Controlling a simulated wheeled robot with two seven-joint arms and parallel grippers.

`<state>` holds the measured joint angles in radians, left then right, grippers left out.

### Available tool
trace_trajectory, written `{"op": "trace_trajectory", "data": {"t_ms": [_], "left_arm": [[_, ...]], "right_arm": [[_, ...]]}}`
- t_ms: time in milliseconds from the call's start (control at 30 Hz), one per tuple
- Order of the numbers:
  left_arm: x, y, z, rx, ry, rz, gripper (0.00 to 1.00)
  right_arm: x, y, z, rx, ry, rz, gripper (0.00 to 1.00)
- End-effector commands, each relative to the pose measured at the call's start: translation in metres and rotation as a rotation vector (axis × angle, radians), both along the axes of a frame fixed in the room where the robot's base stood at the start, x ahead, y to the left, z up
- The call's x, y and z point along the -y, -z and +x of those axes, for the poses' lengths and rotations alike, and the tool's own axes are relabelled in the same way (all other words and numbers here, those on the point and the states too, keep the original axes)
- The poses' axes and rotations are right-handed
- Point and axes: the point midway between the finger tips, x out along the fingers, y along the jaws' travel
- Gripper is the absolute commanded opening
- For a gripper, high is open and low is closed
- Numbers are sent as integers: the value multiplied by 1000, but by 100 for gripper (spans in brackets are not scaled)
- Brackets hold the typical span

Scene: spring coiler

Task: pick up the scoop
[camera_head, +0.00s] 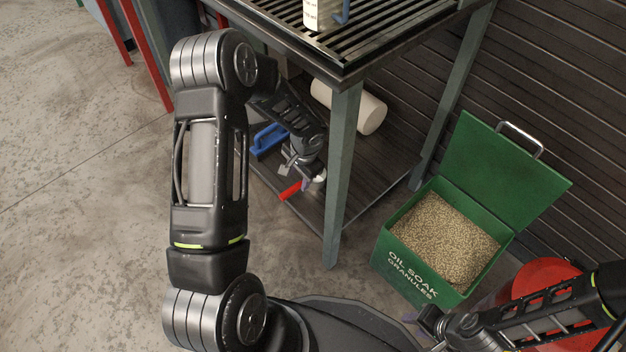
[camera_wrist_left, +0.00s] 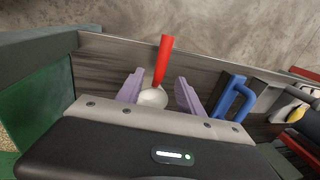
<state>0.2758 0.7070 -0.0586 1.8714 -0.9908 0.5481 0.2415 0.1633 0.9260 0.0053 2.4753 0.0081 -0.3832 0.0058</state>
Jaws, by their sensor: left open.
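The scoop has a red handle (camera_head: 290,191) and a pale round bowl. It lies on the lower shelf of the green-legged table. In the left wrist view, its handle (camera_wrist_left: 163,58) points away from me and its bowl (camera_wrist_left: 153,98) sits between the two purple fingers. My left gripper (camera_head: 300,171) reaches under the table top and is open around the bowl end; I cannot tell whether a finger touches it. The left gripper also shows in the wrist view (camera_wrist_left: 159,92). My right gripper (camera_head: 424,333) is at the lower right, away from the scoop, with its fingertips apart.
A blue-handled tool (camera_head: 268,138) lies beside the scoop, and a cream roll (camera_head: 349,106) lies farther back. A table leg (camera_head: 341,175) stands close to my left gripper. An open green granules box (camera_head: 408,275) and a red bucket (camera_head: 545,277) stand at the right.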

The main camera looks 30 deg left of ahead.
Motion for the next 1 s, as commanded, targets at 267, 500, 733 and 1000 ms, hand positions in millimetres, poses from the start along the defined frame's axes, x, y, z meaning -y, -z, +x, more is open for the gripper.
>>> {"op": "trace_trajectory", "data": {"t_ms": [267, 500, 733, 1000], "left_arm": [[-3, 16, 1, 1, -1, -1, 44], [-4, 22, 1, 0, -1, -1, 44], [-10, 55, 3, -1, -2, -2, 44], [-13, 68, 4, 1, -1, -1, 44]], "right_arm": [[0, 7, 1, 3, 1, -1, 36], [0, 11, 1, 4, 1, -1, 36], [-1, 32, 4, 11, 5, -2, 36], [-1, 36, 6, 16, 8, -3, 36]]}}
